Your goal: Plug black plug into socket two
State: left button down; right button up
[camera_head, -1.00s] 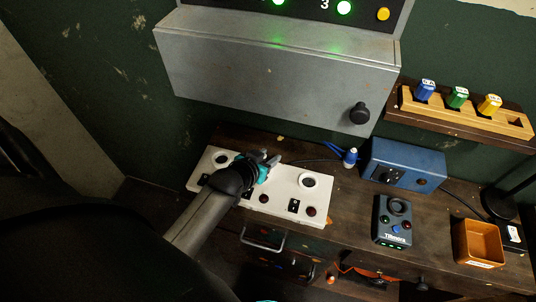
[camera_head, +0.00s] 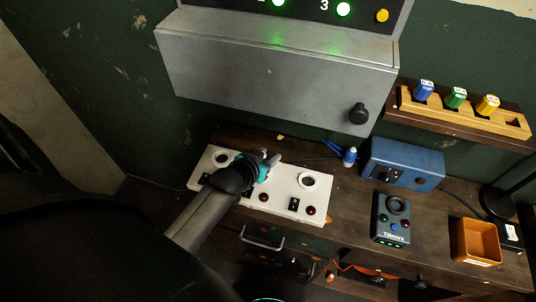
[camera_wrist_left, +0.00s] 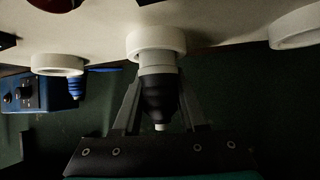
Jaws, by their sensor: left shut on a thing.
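The white socket panel (camera_head: 240,190) lies on the bench with white ring sockets, small switches and red lamps. Its left socket (camera_head: 221,158) and right socket (camera_head: 308,180) show empty. My left gripper (camera_head: 268,162) is over the middle socket and hides it in the head view. In the left wrist view my left gripper (camera_wrist_left: 155,108) is shut on the black plug (camera_wrist_left: 158,92). The plug's pale front end meets the ring of the middle socket (camera_wrist_left: 157,42), in line with it. How deep it sits is hidden. My right gripper is not in view.
A grey metal cabinet (camera_head: 270,75) overhangs the panel from behind. To the right are a blue-and-white plug (camera_head: 350,156), a blue box (camera_head: 405,164), a dark control box (camera_head: 393,219) and an orange-brown bin (camera_head: 476,242). A rack (camera_head: 465,112) holds coloured plugs.

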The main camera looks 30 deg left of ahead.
pick_arm(q)
jog(key=shift+f, duration=0.35)
jog(key=shift+c, duration=1.9)
grip_release()
jog(key=shift+f, duration=0.1)
jog(key=p+v, duration=0.2)
jog(key=v, duration=1.3)
jog(key=shift+s, duration=0.1)
